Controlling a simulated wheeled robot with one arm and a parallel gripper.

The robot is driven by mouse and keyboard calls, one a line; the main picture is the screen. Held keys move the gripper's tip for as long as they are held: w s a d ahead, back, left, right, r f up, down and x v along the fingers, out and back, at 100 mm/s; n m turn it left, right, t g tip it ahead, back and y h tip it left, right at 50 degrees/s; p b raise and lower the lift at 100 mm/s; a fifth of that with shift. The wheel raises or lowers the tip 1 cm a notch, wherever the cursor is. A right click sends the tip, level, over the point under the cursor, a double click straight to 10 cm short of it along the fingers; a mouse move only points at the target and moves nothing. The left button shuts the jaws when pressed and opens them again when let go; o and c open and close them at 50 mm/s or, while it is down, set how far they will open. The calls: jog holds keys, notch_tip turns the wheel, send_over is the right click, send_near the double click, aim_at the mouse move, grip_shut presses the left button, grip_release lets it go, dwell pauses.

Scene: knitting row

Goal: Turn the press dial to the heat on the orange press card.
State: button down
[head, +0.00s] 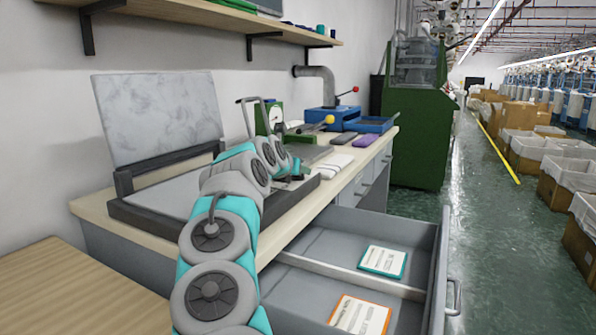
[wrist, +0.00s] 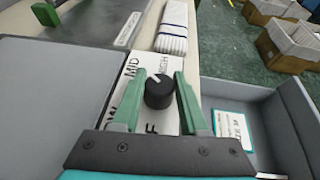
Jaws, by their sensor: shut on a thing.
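The black press dial (wrist: 158,92) sits on a white label plate with LOW, MID, HIGH and a partly hidden word. Its white pointer mark faces up, roughly between MID and HIGH; I cannot tell exactly where. My gripper (wrist: 159,80) has its green fingers on both sides of the dial, shut on it. In the head view my gripper (head: 297,178) is at the press's right front corner and the dial is hidden. The press (head: 150,115) stands with its grey upper plate raised. The orange-edged press card (head: 360,315) lies in the open drawer's front compartment; its print is too small to read.
The open drawer (head: 345,215) juts out right of the press, with a teal-edged card (head: 383,261) in its back compartment. Folded white cloth (head: 333,164) lies on the bench behind the dial. A blue machine (head: 330,118) stands farther back. The floor aisle at right is open.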

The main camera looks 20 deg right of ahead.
jog(key=shift+a+r+m+g+h, duration=0.1)
jog(key=shift+r+m+g+h, duration=0.2)
jog(key=shift+m+h, duration=0.15)
jog(key=shift+s+r+m+g+h, duration=0.25)
jog(key=shift+r+m+g+h, duration=0.1)
jog(key=shift+r+m, duration=0.15)
jog(key=shift+s+r, duration=0.15)
jog(key=shift+r, duration=0.1)
jog(key=shift+c, duration=2.2)
grip_release()
jog(key=shift+f, duration=0.15)
jog(key=shift+b+v, duration=0.4)
jog(key=shift+v, duration=3.45)
